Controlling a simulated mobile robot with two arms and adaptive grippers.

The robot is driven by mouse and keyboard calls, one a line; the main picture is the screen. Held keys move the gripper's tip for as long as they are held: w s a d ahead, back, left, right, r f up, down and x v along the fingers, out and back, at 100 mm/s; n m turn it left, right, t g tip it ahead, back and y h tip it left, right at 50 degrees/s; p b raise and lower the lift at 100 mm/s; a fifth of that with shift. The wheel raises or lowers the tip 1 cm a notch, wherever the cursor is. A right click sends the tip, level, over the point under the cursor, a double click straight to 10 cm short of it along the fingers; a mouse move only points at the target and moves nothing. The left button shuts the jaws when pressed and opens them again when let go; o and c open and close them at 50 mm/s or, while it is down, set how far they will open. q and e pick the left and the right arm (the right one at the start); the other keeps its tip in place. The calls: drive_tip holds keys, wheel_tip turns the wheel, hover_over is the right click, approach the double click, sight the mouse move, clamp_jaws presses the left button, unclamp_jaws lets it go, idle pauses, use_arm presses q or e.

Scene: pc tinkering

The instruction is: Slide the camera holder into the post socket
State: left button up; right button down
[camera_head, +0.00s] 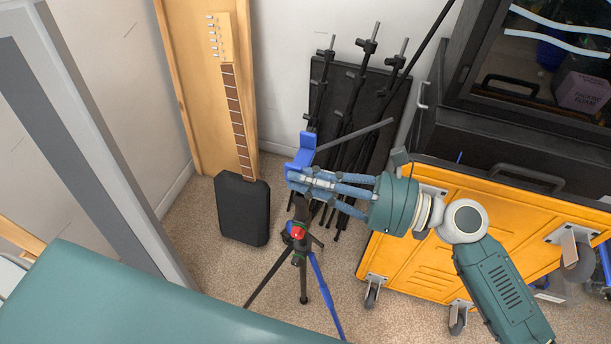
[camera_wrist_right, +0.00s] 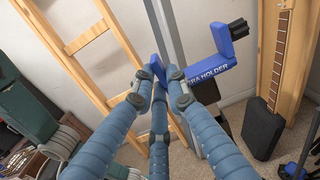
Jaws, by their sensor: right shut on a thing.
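The blue camera holder (camera_head: 302,150) is at the fingertips of my right gripper (camera_head: 293,178) in the head view. In the right wrist view the blue camera holder (camera_wrist_right: 206,78) has lettering ending in "RA HOLDER" and a black knob at its upper right. My right gripper (camera_wrist_right: 158,85) is shut on it, with blue jointed fingers. Below the gripper in the head view stands a tripod (camera_head: 303,275) with a red knob and one blue leg. Its dark top is partly behind the fingers. I cannot make out the post socket or whether the holder touches it. My left gripper is not in view.
Several black stands (camera_head: 345,105) stand behind the gripper. A yellow wheeled cabinet (camera_head: 415,262) is at the right. A green surface (camera_head: 120,300) fills the lower left. Carpet around the tripod is mostly clear.

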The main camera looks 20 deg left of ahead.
drive_tip(key=shift+p, duration=0.6)
idle(0.7)
drive_tip(key=shift+f+b, duration=1.4)
drive_tip(key=shift+f, duration=0.75)
drive_tip(key=c, duration=1.7)
unclamp_jaws()
drive_tip(key=shift+o, duration=0.2)
drive_tip(key=shift+s+d, duration=0.1)
drive_tip(key=shift+d, duration=2.45)
